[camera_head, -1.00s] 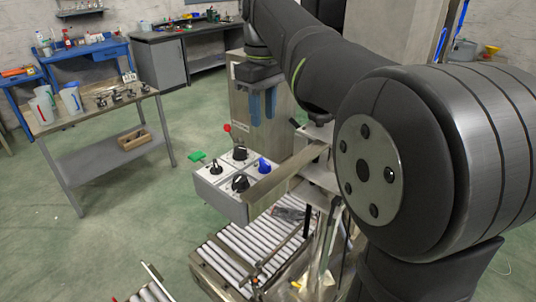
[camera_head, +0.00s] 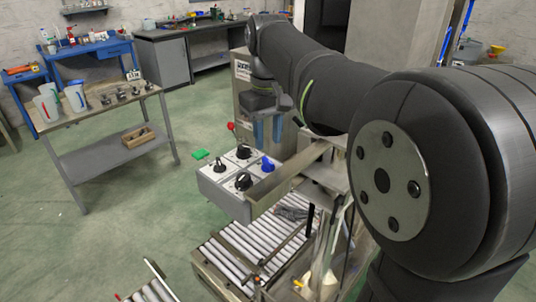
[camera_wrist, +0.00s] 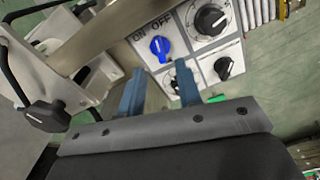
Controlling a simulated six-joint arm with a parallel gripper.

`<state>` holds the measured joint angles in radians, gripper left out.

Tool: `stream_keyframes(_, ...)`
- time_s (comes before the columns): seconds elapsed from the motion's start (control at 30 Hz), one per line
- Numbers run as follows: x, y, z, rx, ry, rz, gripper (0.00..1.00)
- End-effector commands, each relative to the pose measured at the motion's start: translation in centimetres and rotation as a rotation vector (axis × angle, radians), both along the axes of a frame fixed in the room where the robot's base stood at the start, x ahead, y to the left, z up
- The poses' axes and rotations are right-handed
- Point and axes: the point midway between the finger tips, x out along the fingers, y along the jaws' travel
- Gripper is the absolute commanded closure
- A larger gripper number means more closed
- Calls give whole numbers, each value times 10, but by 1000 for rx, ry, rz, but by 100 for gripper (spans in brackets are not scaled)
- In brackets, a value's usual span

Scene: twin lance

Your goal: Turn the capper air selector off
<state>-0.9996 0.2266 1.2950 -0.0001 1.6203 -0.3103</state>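The capper air selector is a blue knob (camera_head: 267,164) on the white-topped control box, at its right corner. In the wrist view the blue knob (camera_wrist: 160,46) sits below printed ON and OFF labels, ON to the left and OFF to the right. Its exact pointing is hard to tell. My gripper (camera_head: 268,131) hangs above and behind the box, near the blue knob. In the wrist view my gripper (camera_wrist: 160,71) has two blue fingers spread apart with nothing held between them. The knob shows just beyond the fingertips, apart from them.
Black dials (camera_head: 243,151) (camera_wrist: 210,19) share the box with the blue knob. A green button (camera_head: 200,154) and a red-tipped lever (camera_head: 231,127) stand at its edges. A metal bar (camera_head: 287,172) runs close to the knob's right. A roller conveyor (camera_head: 250,245) lies below.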

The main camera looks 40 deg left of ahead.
Motion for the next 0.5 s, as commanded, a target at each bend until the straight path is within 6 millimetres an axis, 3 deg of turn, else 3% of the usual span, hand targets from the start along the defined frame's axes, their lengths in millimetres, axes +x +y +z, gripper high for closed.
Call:
stream_keyframes(0.2, 0, 0, -38, -2, 1, 0, 68)
stream_keyframes(0.5, 0, 0, -56, 0, 0, 0, 68)
